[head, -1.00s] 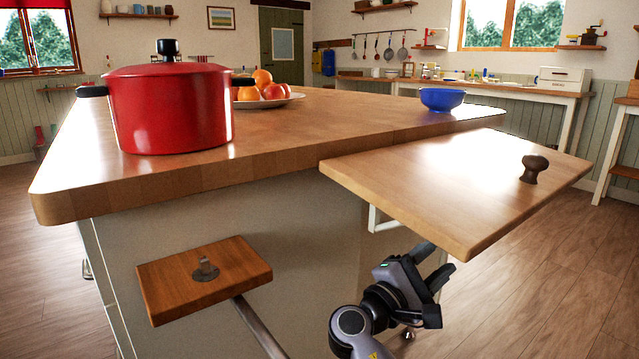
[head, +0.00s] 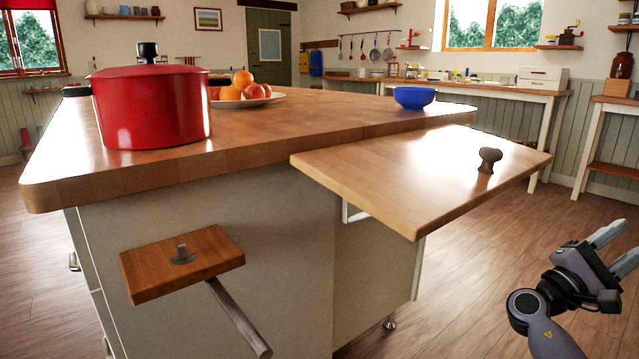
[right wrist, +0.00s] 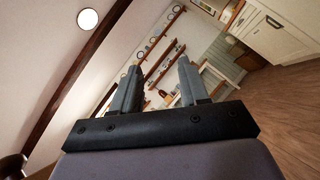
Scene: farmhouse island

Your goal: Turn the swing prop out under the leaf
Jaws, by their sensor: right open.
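The leaf (head: 420,178) is a wooden flap with a dark round knob (head: 489,159) at the right end of the island. It stands out roughly level, close to the height of the worktop. A white bracket (head: 347,213), seemingly the swing prop, shows in part under the leaf's near side; the rest is hidden beneath the leaf. My right gripper (head: 622,247) is open and empty, to the right of the leaf and apart from it. Its spread fingers also show in the right wrist view (right wrist: 158,72), with nothing between them. My left gripper is not in view.
On the island top (head: 250,150) stand a red pot (head: 152,112), a fruit plate (head: 262,99) and a blue bowl (head: 414,98). A small wooden board (head: 205,268) with a metal bar (head: 238,318) sticks out in front. Floor (head: 470,290) right of the island is clear.

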